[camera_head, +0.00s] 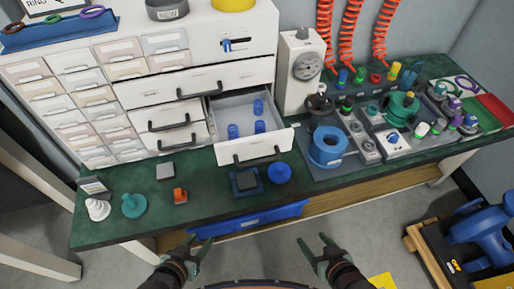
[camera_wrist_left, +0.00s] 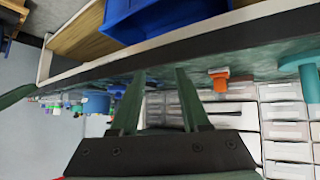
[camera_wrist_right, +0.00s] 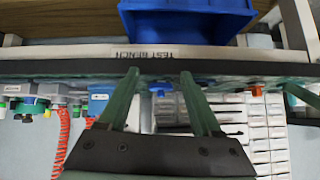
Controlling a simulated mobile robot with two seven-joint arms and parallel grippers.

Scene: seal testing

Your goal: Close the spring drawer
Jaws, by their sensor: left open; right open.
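The open drawer (camera_head: 264,149) sticks out of the white cabinet above the green bench, in the middle of the head view. It has a white front with a dark handle (camera_head: 256,156) and holds several small blue cylinders (camera_head: 233,131). My left gripper (camera_head: 191,240) is open and empty in front of the bench, below and left of the drawer. My right gripper (camera_head: 313,240) is open and empty in front of the bench, below and right of the drawer. Both grippers are apart from the drawer. Both wrist views look toward the bench edge with the fingers spread.
The green bench top (camera_head: 222,217) carries a blue square device (camera_head: 246,182), a blue ball-like object (camera_head: 279,173) and an orange item (camera_head: 180,195) in front of the cabinet. A blue bin (camera_head: 249,220) sits under the bench edge. A blue ring fixture (camera_head: 327,147) stands to the drawer's right.

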